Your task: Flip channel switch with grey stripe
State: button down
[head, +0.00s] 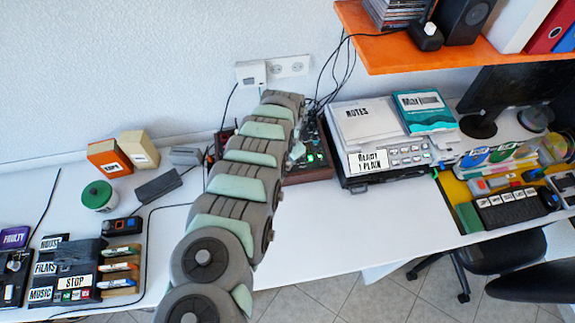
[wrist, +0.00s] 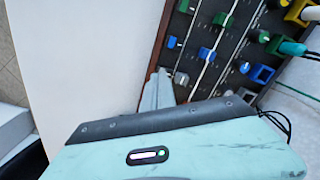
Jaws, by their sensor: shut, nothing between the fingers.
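The mixer-like channel panel (head: 318,160) has a dark face and a reddish-brown wooden edge. My arm hides much of it in the head view. In the wrist view the panel (wrist: 193,78) shows small blue and green switches in rows, with pale lines between them. One blue switch (wrist: 206,53) and one green switch (wrist: 221,19) are clear; another small switch (wrist: 172,42) sits near the wooden edge. I cannot tell which has a grey stripe. My gripper (wrist: 158,76) is shut and empty, its grey fingertips at the panel's wooden edge, below that small switch; contact is unclear.
Yellow, green and blue plugs (wrist: 262,73) with a teal cable stand at the panel's right in the wrist view. A grey printer-like machine (head: 375,140) stands right of the panel. White table (head: 330,220) is clear in front. An orange shelf (head: 410,55) overhangs right.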

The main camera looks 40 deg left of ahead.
notch_tip(320, 180, up, 4)
jog(key=p, duration=0.3)
jog(key=shift+r, duration=0.25)
dwell(0.4)
